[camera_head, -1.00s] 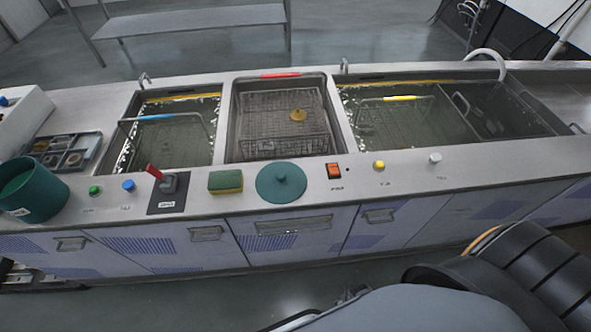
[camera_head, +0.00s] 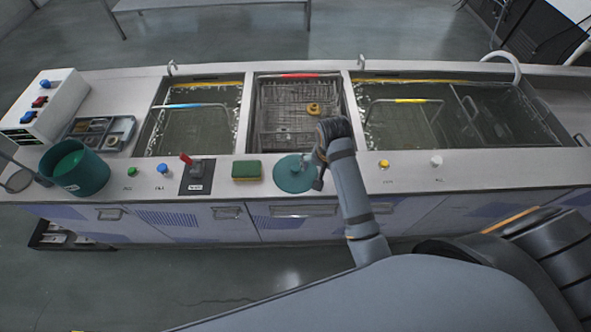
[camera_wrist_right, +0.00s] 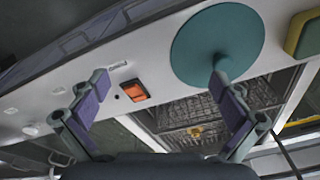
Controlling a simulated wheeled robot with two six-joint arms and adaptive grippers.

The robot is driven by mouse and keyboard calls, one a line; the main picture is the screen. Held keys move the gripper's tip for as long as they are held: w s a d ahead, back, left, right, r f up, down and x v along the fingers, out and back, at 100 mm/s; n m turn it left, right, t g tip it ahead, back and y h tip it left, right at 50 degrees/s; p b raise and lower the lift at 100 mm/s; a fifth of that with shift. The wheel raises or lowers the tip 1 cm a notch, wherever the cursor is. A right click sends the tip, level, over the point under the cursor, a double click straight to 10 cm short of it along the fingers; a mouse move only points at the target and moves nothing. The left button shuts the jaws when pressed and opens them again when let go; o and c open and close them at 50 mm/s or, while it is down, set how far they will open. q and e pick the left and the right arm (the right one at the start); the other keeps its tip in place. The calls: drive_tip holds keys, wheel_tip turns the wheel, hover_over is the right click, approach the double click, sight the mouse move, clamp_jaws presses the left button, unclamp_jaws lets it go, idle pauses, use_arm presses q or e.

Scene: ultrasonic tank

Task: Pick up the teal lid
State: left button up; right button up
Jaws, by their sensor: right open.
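The teal lid (camera_head: 290,177), a round disc with a small knob, lies flat on the front ledge of the counter, right of the green and yellow sponge. The lid also shows in the right wrist view (camera_wrist_right: 232,28). My right gripper (camera_head: 317,170) is over the lid's right edge in the head view and hides part of it. In the right wrist view its jaws (camera_wrist_right: 160,78) are wide apart with nothing between them. One fingertip overlaps the lid near its knob; whether they touch is unclear. My left gripper is out of view.
The sponge (camera_head: 247,170) sits close to the lid. An orange switch (camera_wrist_right: 134,91) lies between the jaws in the wrist view. A red-handled lever (camera_head: 190,166), a teal bucket (camera_head: 88,175) and open water tanks (camera_head: 200,140) are nearby.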

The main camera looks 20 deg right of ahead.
drive_tip(key=w+a+r+m, duration=0.1)
drive_tip(key=w+a, duration=0.1)
drive_tip(key=w+a+r+m+g, duration=0.1)
drive_tip(key=w+a+m, duration=0.1)
drive_tip(key=w, duration=0.1)
drive_tip(key=w+a+r+m, duration=0.1)
drive_tip(key=w+a+r, duration=0.1)
drive_tip(key=shift+w+y, duration=0.3)
hover_over(295, 169)
drive_tip(key=f, duration=0.4)
drive_tip(key=shift+w+d+f, duration=0.15)
drive_tip(key=shift+d+f, duration=0.1)
drive_tip(key=shift+d, duration=0.1)
drive_tip(key=shift+f, duration=0.25)
drive_tip(key=f, duration=0.1)
drive_tip(key=f+p, duration=0.1)
drive_tip(key=f, duration=0.2)
drive_tip(key=shift+a+p, duration=0.25)
drive_tip(key=shift+p, duration=0.05)
drive_tip(key=shift+f, duration=0.35)
clamp_jaws()
